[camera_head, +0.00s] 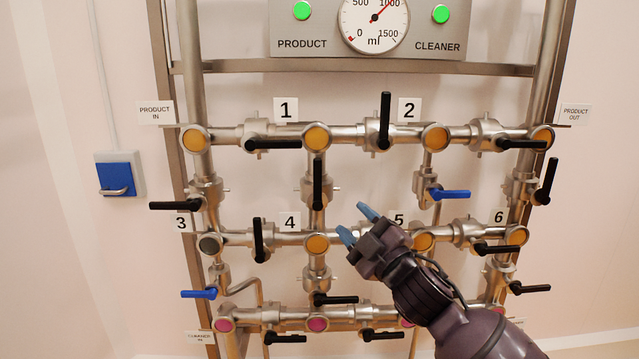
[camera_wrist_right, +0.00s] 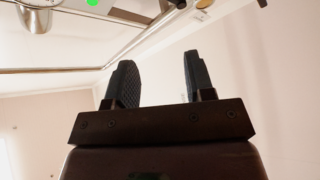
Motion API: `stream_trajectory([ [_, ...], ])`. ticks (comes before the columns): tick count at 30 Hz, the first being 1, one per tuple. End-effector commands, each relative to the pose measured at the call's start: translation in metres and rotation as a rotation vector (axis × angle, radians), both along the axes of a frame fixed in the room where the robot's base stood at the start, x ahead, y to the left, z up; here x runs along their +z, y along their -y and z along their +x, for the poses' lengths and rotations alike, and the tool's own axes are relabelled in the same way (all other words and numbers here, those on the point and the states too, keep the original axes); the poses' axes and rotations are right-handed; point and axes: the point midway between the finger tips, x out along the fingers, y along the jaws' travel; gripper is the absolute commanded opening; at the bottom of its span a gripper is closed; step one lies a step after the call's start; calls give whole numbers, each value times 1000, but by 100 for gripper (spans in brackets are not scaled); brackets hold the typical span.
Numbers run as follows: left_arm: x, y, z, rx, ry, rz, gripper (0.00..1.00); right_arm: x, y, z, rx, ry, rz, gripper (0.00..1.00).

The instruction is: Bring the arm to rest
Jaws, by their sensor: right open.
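My right gripper (camera_head: 357,223) is in front of the pipe rack, near the label 5, and hides part of the middle pipe row there. Its two blue fingertips are apart with nothing between them. In the right wrist view the open gripper (camera_wrist_right: 158,80) points toward a pale wall and ceiling, with no object between the fingers. My right arm (camera_head: 440,300) comes in from the lower right. My left gripper does not show.
The steel pipe rack (camera_head: 370,130) carries several black-handled valves, such as the upright handle (camera_head: 385,120) by label 2. A gauge (camera_head: 374,18) is on top. A blue wall box (camera_head: 119,175) is at left.

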Motion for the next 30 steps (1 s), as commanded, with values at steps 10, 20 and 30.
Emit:
stream_trajectory([
  [10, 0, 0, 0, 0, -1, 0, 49, -139, 78, -36, -127, -439, 329, 49],
  [20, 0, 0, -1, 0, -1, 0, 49, -261, 147, -115, -307, -711, 534, 49],
  [30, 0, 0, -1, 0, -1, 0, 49, -372, 201, -237, -542, -943, 619, 49],
])
